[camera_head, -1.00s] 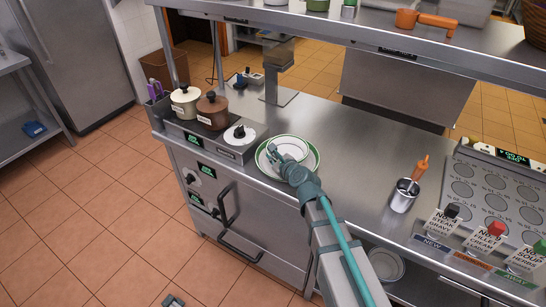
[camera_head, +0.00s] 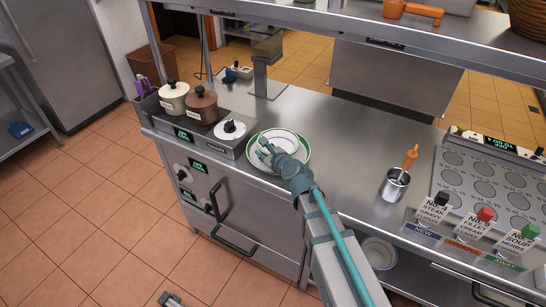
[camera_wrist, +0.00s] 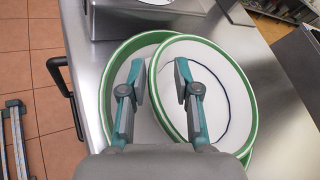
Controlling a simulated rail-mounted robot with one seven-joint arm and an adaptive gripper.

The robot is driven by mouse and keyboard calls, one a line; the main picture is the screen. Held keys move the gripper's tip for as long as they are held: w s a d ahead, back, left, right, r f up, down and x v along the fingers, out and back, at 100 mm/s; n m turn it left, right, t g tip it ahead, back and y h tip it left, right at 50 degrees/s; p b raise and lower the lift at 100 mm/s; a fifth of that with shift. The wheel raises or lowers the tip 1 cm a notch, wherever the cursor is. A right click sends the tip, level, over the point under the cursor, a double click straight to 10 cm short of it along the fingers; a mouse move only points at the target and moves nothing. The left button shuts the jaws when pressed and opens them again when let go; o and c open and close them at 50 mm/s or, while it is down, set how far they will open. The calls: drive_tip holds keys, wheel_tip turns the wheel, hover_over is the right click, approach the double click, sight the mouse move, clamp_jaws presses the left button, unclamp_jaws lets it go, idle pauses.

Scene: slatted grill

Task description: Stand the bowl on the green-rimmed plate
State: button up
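The white bowl (camera_head: 284,143) is over the green-rimmed plate (camera_head: 249,146) on the steel counter, and my gripper (camera_head: 266,150) partly hides both. In the wrist view the bowl (camera_wrist: 225,75), with a green rim and a dark ring inside, overlaps the plate (camera_wrist: 105,92) and lies toward its right side. My gripper (camera_wrist: 157,80) is open there, its fingers on either side of the bowl's left rim, with a gap between them. I cannot tell whether a finger touches the bowl.
Two lidded pots, one cream (camera_head: 173,97) and one brown (camera_head: 202,104), stand on the burner unit left of the plate. A metal cup (camera_head: 394,188) with an orange-handled tool is to the right. Counter between is clear. A shelf (camera_head: 400,35) hangs above the back.

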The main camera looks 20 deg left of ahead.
drive_tip(key=b+v, duration=0.1)
drive_tip(key=v, duration=0.8)
drive_tip(key=shift+s+f, duration=0.1)
drive_tip(key=shift+f, duration=0.1)
drive_tip(key=p+v, duration=0.1)
drive_tip(key=p, duration=0.3)
drive_tip(key=p+v, duration=0.1)
drive_tip(key=p, duration=0.4)
drive_tip(key=shift+s+d+r+p, duration=0.1)
drive_tip(key=shift+d+r+p, duration=0.05)
drive_tip(key=shift+r+p, duration=0.15)
